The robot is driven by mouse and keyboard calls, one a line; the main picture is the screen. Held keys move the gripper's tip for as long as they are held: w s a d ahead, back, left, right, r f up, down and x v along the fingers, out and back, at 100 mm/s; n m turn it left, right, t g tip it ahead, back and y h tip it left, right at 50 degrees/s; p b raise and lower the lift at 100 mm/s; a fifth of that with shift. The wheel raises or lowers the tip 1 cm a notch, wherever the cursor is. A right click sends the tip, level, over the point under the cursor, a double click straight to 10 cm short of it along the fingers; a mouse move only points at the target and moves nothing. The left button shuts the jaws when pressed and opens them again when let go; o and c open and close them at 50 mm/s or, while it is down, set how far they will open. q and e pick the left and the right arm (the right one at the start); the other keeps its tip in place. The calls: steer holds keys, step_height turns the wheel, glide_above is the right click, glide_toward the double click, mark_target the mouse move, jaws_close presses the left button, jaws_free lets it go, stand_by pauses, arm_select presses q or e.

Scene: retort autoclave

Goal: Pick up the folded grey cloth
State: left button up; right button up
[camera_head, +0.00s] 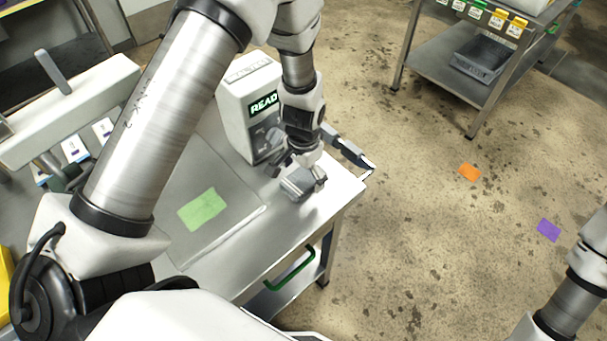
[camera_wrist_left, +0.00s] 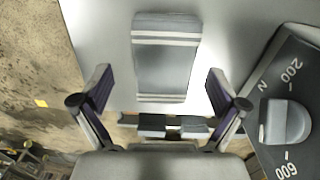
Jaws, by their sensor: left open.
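The folded grey cloth (camera_head: 297,186) lies on the metal table near its right corner. In the left wrist view the cloth (camera_wrist_left: 165,70) is a flat grey rectangle with pale stripes near both ends, fully in sight. My left gripper (camera_head: 299,172) is directly over the cloth in the head view and partly covers it. In the left wrist view my left gripper (camera_wrist_left: 158,90) is open, its fingers on either side of the cloth's near end with gaps between. I cannot tell how far above the table the fingertips are. My right gripper is out of view.
A white device with a READ display (camera_head: 264,103) stands close behind the gripper; its dial (camera_wrist_left: 286,122) shows at the right of the wrist view. A slim dark object (camera_head: 346,149) reaches the table edge. A flat panel with a green patch (camera_head: 203,209) lies left.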

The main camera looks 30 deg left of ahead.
arm_select(q)
steer(key=shift+w+a+f, duration=0.15)
steer(key=shift+w+f, duration=0.15)
steer(key=shift+f, duration=0.3)
steer(key=shift+w+a+f, duration=0.15)
steer(key=shift+w+f, duration=0.1)
steer(key=shift+f, duration=0.3)
steer(key=shift+s+d+r, duration=0.1)
steer(key=shift+s+r, duration=0.05)
steer(key=shift+c, duration=0.7)
steer(key=shift+s+d+r, duration=0.1)
steer(key=c, duration=1)
